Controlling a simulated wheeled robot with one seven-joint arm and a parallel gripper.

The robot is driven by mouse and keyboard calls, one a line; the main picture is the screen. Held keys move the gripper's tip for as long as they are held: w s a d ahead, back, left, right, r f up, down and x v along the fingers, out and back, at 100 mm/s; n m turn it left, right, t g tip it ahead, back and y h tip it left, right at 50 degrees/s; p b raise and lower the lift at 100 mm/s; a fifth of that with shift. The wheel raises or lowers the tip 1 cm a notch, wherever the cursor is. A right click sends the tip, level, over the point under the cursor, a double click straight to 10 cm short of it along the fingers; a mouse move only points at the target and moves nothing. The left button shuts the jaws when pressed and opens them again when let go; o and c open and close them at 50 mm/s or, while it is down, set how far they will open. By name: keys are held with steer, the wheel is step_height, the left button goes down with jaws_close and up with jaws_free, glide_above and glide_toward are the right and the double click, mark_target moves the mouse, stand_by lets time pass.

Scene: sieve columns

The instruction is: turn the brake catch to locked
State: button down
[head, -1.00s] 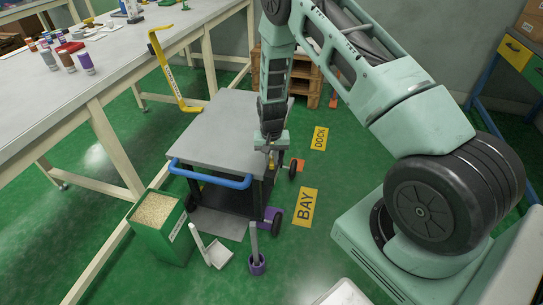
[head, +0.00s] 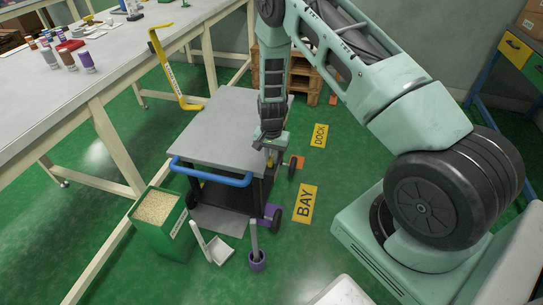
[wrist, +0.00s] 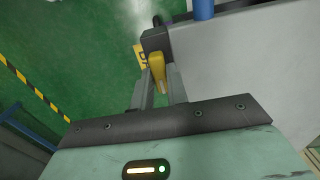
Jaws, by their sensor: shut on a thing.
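The cart has a grey top (head: 228,130), a blue push handle (head: 210,172) and dark lower parts. My gripper (head: 271,155) is low at the right edge of the cart top, pointing down. In the wrist view, my gripper (wrist: 160,88) is shut on the yellow brake catch (wrist: 156,66), one finger on each side of it. The catch joins a dark block (wrist: 155,39) beside the grey top. In the head view my gripper and arm hide most of the catch. I cannot read a locked or unlocked mark.
BAY (head: 305,204) and DOCK (head: 319,136) floor signs lie right of the cart. The workbench (head: 90,80) is at left.

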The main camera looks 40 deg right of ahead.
mark_target(271, 159)
steer(key=c, duration=1.4)
jaws_free()
step_height(271, 159, up, 18)
steer(key=shift+f+p, duration=0.25)
steer(key=shift+p, duration=0.7)
steer(key=s+a+r+n+y+p, duration=0.1)
steer(key=s+a+r+n+p, duration=0.3)
steer(key=a+r, duration=0.55)
steer(key=s+a+r+n+y+p, duration=0.1)
steer(key=s+a+r+n+p, duration=0.25)
steer(key=s+a+r, duration=0.6)
steer(key=s+a+r+n+p, duration=0.1)
steer(key=s+a+r+n, duration=0.1)
steer(key=s, duration=0.3)
steer(key=s+a+r+n+h+p, duration=0.1)
steer(key=s+a+r+n+p, duration=0.1)
steer(key=s+a+r+n, duration=0.1)
steer(key=s+a+r+n+p, duration=0.1)
steer(key=s+a+r+n, duration=0.1)
steer(key=s+r+n, duration=0.3)
steer(key=shift+s+a+n, duration=0.2)
steer(key=shift+s+n, duration=0.15)
steer(key=shift+s, duration=1.55)
